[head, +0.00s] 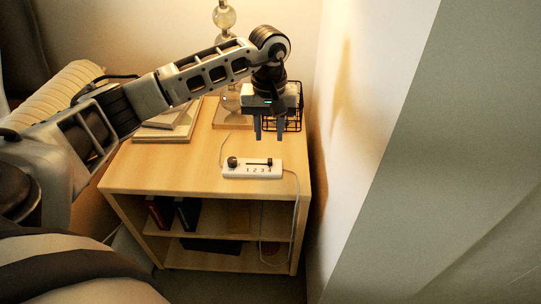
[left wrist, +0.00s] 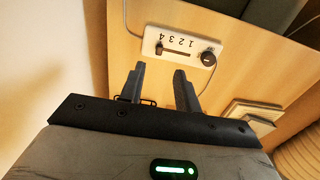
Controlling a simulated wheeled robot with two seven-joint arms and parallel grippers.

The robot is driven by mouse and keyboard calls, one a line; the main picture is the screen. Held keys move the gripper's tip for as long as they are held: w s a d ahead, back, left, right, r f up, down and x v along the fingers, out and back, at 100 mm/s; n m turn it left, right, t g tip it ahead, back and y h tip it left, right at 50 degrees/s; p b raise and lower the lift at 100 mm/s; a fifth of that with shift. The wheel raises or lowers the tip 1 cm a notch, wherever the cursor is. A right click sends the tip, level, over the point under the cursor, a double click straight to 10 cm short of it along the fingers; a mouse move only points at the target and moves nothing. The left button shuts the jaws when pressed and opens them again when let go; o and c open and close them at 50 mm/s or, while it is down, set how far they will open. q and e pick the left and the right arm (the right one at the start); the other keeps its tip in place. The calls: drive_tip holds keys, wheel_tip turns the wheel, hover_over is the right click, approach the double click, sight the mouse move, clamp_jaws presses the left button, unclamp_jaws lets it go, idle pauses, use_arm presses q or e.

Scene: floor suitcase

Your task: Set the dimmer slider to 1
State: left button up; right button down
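The dimmer (head: 252,170) is a white box on the wooden cabinet top, near its front edge, with the digits 1 to 4 and a dark slot. Its small black slider (left wrist: 159,48) appears to stand at the 4 end of the slot in the left wrist view, where the box shows upside down. A round black knob (head: 232,161) sits at the 1 end; it also shows in the left wrist view (left wrist: 208,58). My left gripper (head: 270,136) is open and empty, pointing down above and behind the dimmer. Its fingertips (left wrist: 160,68) are apart and not visibly touching it. My right gripper is out of view.
A lamp with glass balls (head: 224,18) stands at the back of the cabinet (head: 160,165). A black wire basket (head: 294,118) is behind my gripper. Books (head: 172,128) lie at the left. A wall (head: 345,110) rises close on the right.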

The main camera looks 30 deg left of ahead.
sight(270, 160)
use_arm(q)
wheel_tip(270, 160, down, 7)
drive_tip(key=shift+r+b, duration=0.2)
drive_tip(key=shift+b, duration=0.3)
drive_tip(key=shift+f, duration=0.65)
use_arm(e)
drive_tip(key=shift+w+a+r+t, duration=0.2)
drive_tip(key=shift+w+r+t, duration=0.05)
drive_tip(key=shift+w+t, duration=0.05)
use_arm(q)
drive_tip(key=shift+c, duration=0.3)
